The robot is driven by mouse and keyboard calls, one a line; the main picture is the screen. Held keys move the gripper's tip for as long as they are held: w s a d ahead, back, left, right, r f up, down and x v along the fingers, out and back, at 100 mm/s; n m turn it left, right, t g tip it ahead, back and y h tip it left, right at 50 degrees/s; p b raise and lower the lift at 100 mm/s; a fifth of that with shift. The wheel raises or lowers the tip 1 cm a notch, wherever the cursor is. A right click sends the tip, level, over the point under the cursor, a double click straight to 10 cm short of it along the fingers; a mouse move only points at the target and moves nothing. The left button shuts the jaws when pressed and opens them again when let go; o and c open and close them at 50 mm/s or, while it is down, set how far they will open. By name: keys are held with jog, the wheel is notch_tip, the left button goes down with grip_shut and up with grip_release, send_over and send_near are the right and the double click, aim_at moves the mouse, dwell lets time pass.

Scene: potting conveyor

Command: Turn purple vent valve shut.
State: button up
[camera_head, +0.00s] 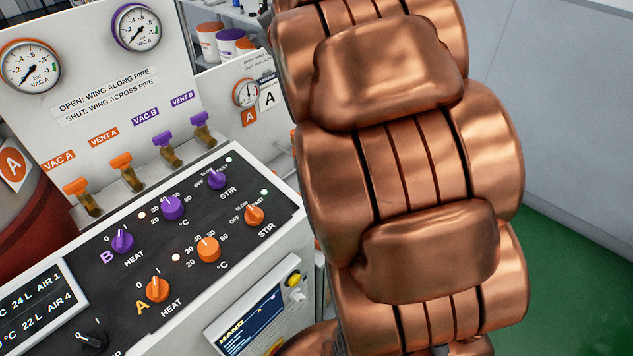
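The purple vent valve (201,128) is the rightmost of the row of valves at the foot of the white gauge panel, under the "VENT B" label (183,98). It has a small purple wing on a brass-coloured body. Its wing looks much like those on the other valves in the row; at this size I cannot tell for sure whether it lies along or across the pipe. My gripper is not in view, and nothing is seen touching the valve.
The purple VAC B valve (167,147) stands close on its left, then the orange VENT A (126,171) and VAC A (82,196) valves. A knob console (130,275) lies in front. My copper-coloured arm covers the middle right. Green floor (566,285) shows at right.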

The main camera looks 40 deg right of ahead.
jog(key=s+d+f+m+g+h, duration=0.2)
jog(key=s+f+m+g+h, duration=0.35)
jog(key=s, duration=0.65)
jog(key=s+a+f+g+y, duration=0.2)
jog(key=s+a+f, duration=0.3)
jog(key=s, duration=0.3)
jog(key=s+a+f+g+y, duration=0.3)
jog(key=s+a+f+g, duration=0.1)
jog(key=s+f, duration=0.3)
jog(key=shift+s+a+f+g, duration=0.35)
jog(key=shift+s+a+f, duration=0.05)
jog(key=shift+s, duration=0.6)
